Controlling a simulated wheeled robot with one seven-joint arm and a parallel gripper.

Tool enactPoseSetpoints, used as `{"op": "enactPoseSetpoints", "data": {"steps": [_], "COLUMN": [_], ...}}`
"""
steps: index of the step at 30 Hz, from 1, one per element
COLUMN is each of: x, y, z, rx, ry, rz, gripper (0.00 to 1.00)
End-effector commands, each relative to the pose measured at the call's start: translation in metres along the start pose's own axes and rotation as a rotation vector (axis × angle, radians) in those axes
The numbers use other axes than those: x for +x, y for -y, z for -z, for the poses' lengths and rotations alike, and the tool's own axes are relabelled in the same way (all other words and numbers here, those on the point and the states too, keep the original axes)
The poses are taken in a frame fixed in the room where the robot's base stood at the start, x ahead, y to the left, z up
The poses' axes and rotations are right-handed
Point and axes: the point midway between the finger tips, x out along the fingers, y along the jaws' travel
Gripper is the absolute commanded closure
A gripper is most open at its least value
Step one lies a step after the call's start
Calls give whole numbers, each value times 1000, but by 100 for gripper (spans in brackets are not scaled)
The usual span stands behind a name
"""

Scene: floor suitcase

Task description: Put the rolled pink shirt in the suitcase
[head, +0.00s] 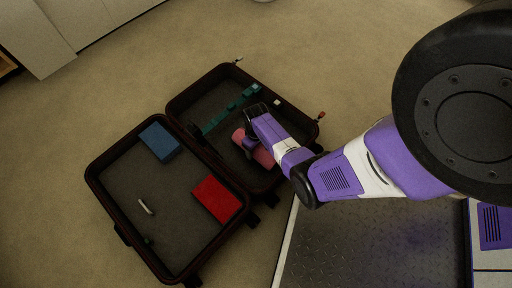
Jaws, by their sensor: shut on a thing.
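The open suitcase (98,203) lies flat on the floor, its two halves side by side. The rolled pink shirt (262,156) is at the right half of the suitcase, partly hidden by my arm. My gripper (250,140) is over that half and shut on the pink shirt. The shirt looks to be inside the rim's outline in this view. I cannot tell whether it touches the suitcase floor or hangs a little above it.
The left half holds a blue item (159,141), a red item (217,200) and a small white item (146,207). A teal strap (230,110) crosses the right half. Open carpet (330,50) surrounds the suitcase. White cabinets (75,20) stand at upper left.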

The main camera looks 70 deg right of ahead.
Motion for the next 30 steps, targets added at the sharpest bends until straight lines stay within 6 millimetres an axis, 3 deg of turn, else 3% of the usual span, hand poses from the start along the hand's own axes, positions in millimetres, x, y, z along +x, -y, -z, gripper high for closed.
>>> {"op": "enactPoseSetpoints", "data": {"steps": [12, 13, 16, 26, 30], "x": [9, 9, 8, 7, -5], "y": [0, 0, 0, 0, 0], "z": [1, 0, 0, 0, 0], "rx": [-1, -1, -1, -1, -1], "ry": [-1, -1, -1, -1, 0], "rz": [-1, -1, -1, -1, 0], "gripper": [82, 33, 13, 13, 13]}}
